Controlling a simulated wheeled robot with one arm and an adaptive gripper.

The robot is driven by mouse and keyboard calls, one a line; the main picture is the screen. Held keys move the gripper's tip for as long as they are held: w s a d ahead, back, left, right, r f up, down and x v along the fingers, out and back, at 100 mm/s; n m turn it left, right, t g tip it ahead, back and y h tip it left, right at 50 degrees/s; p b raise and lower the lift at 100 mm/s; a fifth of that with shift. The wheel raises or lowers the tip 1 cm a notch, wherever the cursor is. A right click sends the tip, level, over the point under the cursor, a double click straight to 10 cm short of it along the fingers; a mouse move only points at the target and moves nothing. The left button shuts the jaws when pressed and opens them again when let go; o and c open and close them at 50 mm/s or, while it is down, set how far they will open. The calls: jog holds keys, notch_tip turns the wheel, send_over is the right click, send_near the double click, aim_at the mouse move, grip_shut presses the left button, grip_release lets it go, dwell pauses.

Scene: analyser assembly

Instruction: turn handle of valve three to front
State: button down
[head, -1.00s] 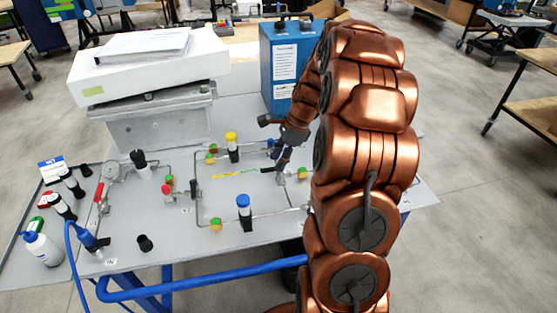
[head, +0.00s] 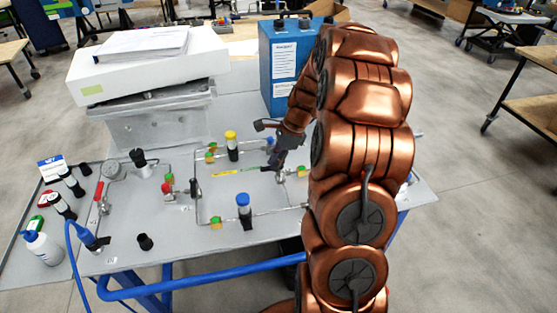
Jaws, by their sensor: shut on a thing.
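My gripper (head: 275,165) is low over the right part of the grey panel (head: 180,242), among the thin pipes and fittings. Its jaws are shut on a small part there, seemingly a valve handle, which the dark fingers mostly hide. I cannot read any valve number, so which valve this is cannot be told. A yellow-green fitting (head: 302,171) shows just right of the fingers. A yellow-capped black cylinder (head: 231,145) stands to their left and a blue-capped one (head: 244,210) stands nearer the front.
Red-handled fittings (head: 167,188) and a gauge (head: 115,170) are on the panel's left. A grey box (head: 155,118) and a blue case (head: 283,65) stand behind.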

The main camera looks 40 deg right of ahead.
jog(key=shift+s+d, duration=0.1)
jog(key=shift+d, duration=0.15)
jog(key=shift+a, duration=0.2)
